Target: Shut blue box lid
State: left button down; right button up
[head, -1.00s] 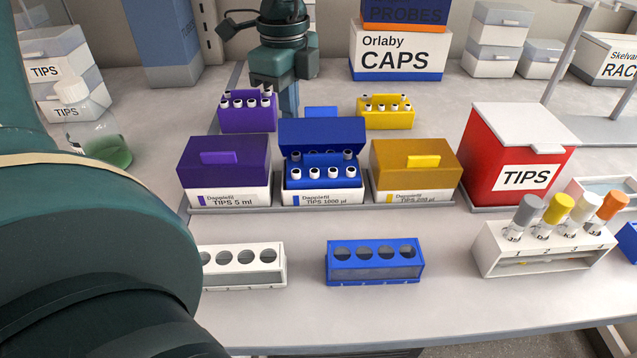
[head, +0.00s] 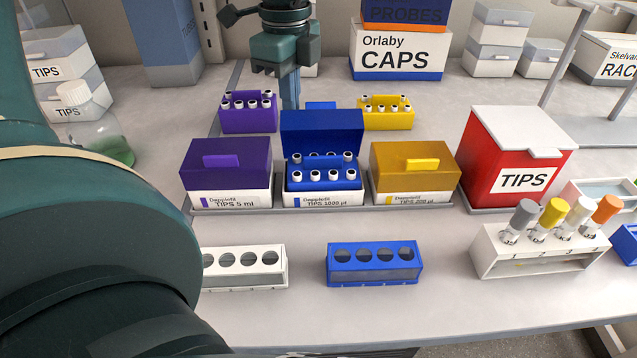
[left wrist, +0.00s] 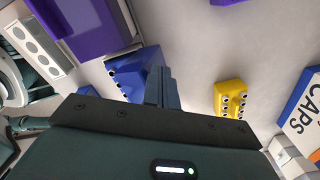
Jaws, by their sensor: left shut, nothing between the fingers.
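The blue tip box (head: 322,200) stands in the middle of the table between the purple and yellow boxes. Its blue lid (head: 322,125) is open and stands up at the back, with several white tips showing inside. My left gripper (head: 290,92) is shut and empty, fingers pointing down behind the lid's left part; the lid hides what lies below them. In the left wrist view the shut fingers (left wrist: 162,88) are beside the blue box (left wrist: 128,72). I cannot tell whether they touch the lid. My right gripper is not in view.
A closed purple box (head: 225,165) and closed yellow box (head: 413,165) flank the blue one closely. Purple (head: 248,112) and yellow (head: 386,112) racks stand behind. A red TIPS bin (head: 512,160) is right. White (head: 244,268) and blue (head: 374,265) racks stand in front.

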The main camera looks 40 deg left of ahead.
aim_at(292, 120)
pick_arm(q)
jog(key=shift+d+r, duration=0.1)
jog(key=shift+s+d+r, duration=0.45)
jog(key=shift+s+d, duration=0.15)
jog(key=shift+d, duration=0.1)
jog(key=shift+s+d+b, duration=0.15)
jog(key=shift+b, duration=0.25)
jog(key=shift+s+d, duration=0.1)
jog(key=shift+s, duration=0.05)
jog(key=shift+s+d+b, duration=0.35)
jog(key=shift+s+b, duration=0.05)
jog(key=shift+s, duration=0.1)
